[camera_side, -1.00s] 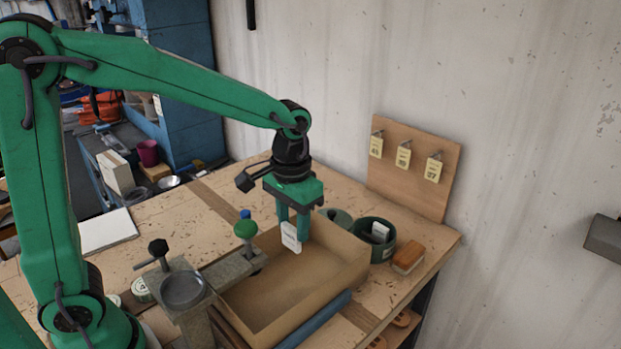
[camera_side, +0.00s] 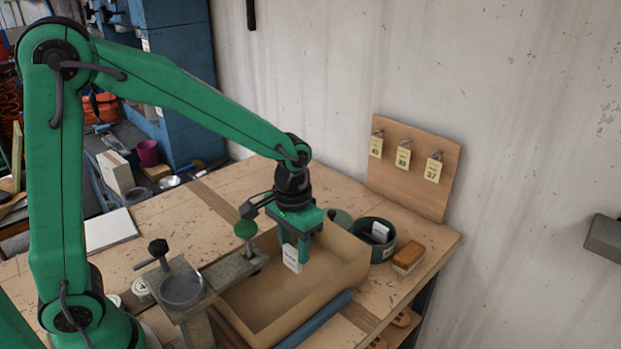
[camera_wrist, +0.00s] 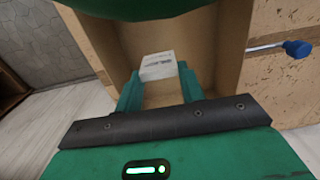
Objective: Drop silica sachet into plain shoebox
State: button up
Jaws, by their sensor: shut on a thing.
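The silica sachet (camera_side: 292,259) is a small white packet with printing on it. My gripper (camera_side: 296,258) is shut on it, and the sachet hangs upright between the fingertips. In the wrist view the sachet (camera_wrist: 158,67) shows between the two green fingers. The plain shoebox (camera_side: 262,318) is an open brown box on the bench. The gripper and sachet are over its opening, toward the back part; the exact height above the floor of the box is hard to tell. The box's inside also shows in the wrist view (camera_wrist: 205,50).
A tag board (camera_side: 413,168) stands behind.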

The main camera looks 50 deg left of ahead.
jog(key=shift+f, duration=0.15)
jog(key=o, duration=1)
jog(key=shift+r, duration=3.95)
